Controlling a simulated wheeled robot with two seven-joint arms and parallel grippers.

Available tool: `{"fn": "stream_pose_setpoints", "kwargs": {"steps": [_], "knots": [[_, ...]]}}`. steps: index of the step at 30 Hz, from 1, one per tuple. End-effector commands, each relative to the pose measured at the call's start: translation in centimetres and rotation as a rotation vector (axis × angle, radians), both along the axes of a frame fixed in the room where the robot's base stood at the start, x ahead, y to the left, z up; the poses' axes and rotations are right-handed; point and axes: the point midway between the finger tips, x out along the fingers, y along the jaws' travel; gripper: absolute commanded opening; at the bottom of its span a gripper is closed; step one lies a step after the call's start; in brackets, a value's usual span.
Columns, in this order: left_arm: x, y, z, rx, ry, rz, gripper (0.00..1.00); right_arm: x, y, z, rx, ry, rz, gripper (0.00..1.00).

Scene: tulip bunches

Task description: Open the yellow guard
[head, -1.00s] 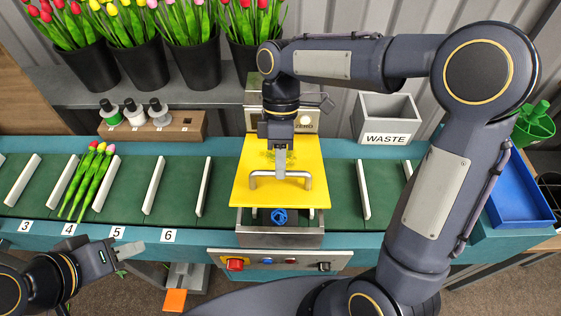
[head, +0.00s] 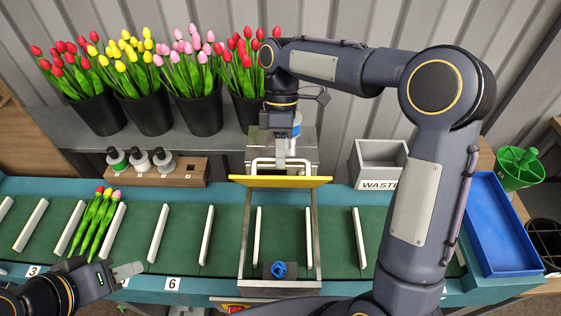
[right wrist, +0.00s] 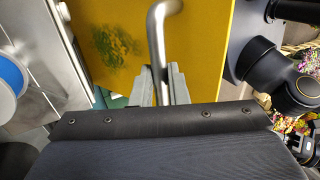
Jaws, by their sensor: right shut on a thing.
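The yellow guard (head: 300,182) is tilted up at the back of its metal frame (head: 243,240), seen nearly edge-on. It also shows in the right wrist view (right wrist: 205,45), with a green smudge on it. My right gripper (head: 281,164) is shut on the guard's metal handle (head: 262,162); the handle bar (right wrist: 160,60) runs between the jaws in the right wrist view. Under the raised guard, the belt and a blue knob (head: 278,270) are uncovered. My left gripper (head: 128,270) is at the lower left near the belt's front edge; its jaw gap is not clear.
A tulip bunch (head: 97,222) lies on the green belt between white dividers. A grey waste bin (head: 380,160) and a blue tray (head: 500,230) stand at the right. Bottles (head: 140,160) and buckets of tulips (head: 150,112) are at the back.

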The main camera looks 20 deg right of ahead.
Motion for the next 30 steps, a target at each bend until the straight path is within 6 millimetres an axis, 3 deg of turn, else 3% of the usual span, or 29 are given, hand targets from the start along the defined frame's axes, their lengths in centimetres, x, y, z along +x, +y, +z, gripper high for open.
{"fn": "stream_pose_setpoints", "kwargs": {"steps": [1,14,15,19,30], "knots": [[0.0,0.0,-0.17,0.0,0.0,0.0,0.36,0.56,-0.54,-1.05,-0.013,-0.007,-0.007,0.0],[0.0,0.0,-0.16,0.0,0.0,0.0,0.36,0.58,-0.58,-1.11,-0.014,-0.003,-0.006,0.0],[0.01,0.0,-0.16,0.0,0.0,0.0,0.36,0.58,-0.59,-1.11,-0.014,-0.003,-0.006,0.2],[0.01,0.0,-0.13,0.0,0.0,0.0,0.36,0.57,-0.56,-0.98,-0.014,-0.005,-0.006,0.36],[0.0,0.0,0.0,0.0,0.0,0.0,0.36,0.5,-0.34,-0.55,-0.01,-0.007,-0.002,0.36]]}}
